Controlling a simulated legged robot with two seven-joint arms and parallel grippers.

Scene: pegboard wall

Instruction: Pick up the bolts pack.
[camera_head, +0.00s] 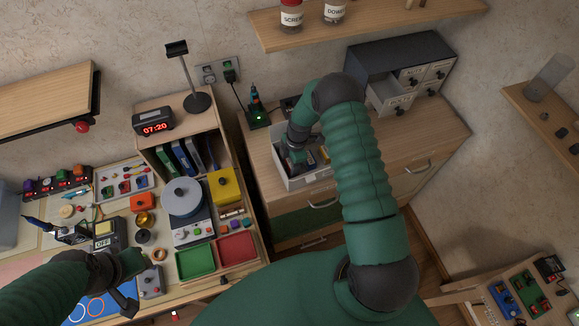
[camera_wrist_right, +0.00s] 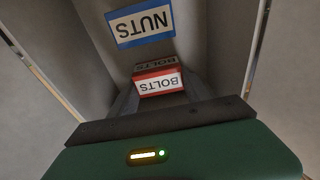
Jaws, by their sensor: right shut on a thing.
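The bolts pack (camera_wrist_right: 158,82), with a red-and-white BOLTS label, sits between the fingers of my right gripper (camera_wrist_right: 157,97) in the right wrist view. The fingers are shut on it. A nuts pack (camera_wrist_right: 141,25) with a blue label lies just beyond it. In the head view my right gripper (camera_head: 297,157) reaches down into a light grey bin (camera_head: 309,182) on the wooden cabinet. The arm and gripper hide most of the bin's contents there. My left gripper (camera_head: 130,265) is above the workbench at the lower left, and its fingers are not clear.
A dark drawer unit (camera_head: 390,65) with one drawer pulled out stands behind on the cabinet top (camera_head: 436,118). A wooden shelf (camera_head: 365,22) with jars hangs above. Green (camera_head: 195,261) and red trays (camera_head: 236,249) lie on the crowded workbench at left.

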